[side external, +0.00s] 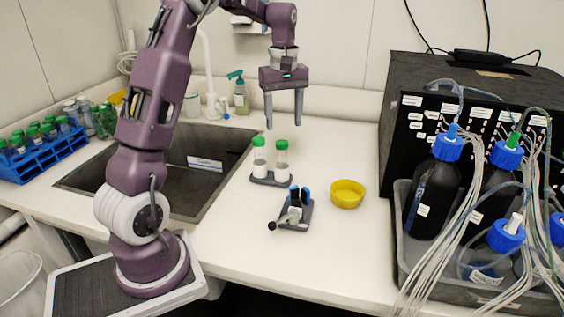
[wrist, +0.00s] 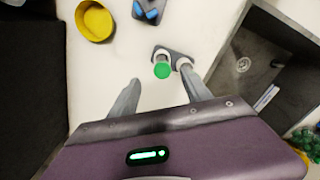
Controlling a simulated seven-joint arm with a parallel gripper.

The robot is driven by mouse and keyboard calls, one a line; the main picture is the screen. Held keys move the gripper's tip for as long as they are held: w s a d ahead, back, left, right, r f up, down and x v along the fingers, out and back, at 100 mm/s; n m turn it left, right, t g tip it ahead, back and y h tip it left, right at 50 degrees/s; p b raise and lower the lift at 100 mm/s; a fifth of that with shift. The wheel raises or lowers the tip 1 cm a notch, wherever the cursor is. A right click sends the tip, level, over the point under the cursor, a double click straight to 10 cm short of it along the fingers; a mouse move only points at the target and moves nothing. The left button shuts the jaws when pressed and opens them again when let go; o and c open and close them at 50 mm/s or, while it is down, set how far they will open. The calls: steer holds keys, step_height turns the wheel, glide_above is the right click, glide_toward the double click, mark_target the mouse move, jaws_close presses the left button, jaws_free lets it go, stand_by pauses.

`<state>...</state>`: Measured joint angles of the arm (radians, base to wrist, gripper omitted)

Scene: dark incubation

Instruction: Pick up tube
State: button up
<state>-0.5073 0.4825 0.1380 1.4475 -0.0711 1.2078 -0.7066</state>
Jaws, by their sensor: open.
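Two white tubes with green caps stand upright in a small dark rack on the counter, a left tube (side external: 259,158) and a right tube (side external: 282,161). My gripper (side external: 283,126) is open and empty, pointing down, above and apart from the tubes. In the wrist view, one green cap (wrist: 162,71) shows between the fingertips of my gripper (wrist: 160,74). The rack (wrist: 172,53) shows just beyond it, and the other tube is mostly hidden by the right finger.
A blue-and-black tool on a small stand (side external: 295,212) and a yellow dish (side external: 347,194) sit in front and right of the rack. A sink (side external: 205,210) lies to the left. A black box (side external: 400,80) and a tray of bottles (side external: 405,225) stand at the right.

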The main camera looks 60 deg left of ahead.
mark_target(282, 142)
steer(key=f, duration=0.7)
steer(key=shift+a+f, duration=0.35)
steer(key=shift+a, duration=0.05)
jaws_close()
